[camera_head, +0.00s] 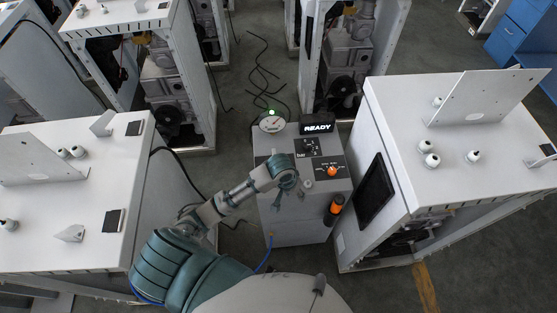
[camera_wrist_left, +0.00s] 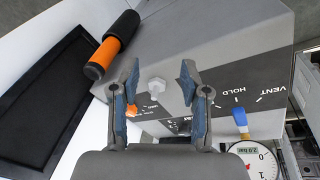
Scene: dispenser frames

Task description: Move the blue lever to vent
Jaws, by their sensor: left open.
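In the left wrist view, the blue lever (camera_wrist_left: 240,118) stands right of my gripper, on a dark panel marked HOLD and VENT. Its blue end points toward the HOLD mark; the VENT mark lies farther right. My left gripper (camera_wrist_left: 158,82) is open and empty, with a pale grey knob (camera_wrist_left: 156,89) showing between its fingers. The lever is outside the fingers. In the head view, my left gripper (camera_head: 279,202) hangs over the front of the grey dispenser (camera_head: 290,232). I cannot make out the lever there; my wrist covers that part of the panel. My right gripper is not in view.
An orange knob (camera_head: 332,171) and a black-and-orange handle (camera_head: 334,208) are on the dispenser's right. A round gauge (camera_head: 271,124) and a READY display (camera_head: 317,127) stand at its back. White cabinets flank it, one with a black screen (camera_head: 374,190).

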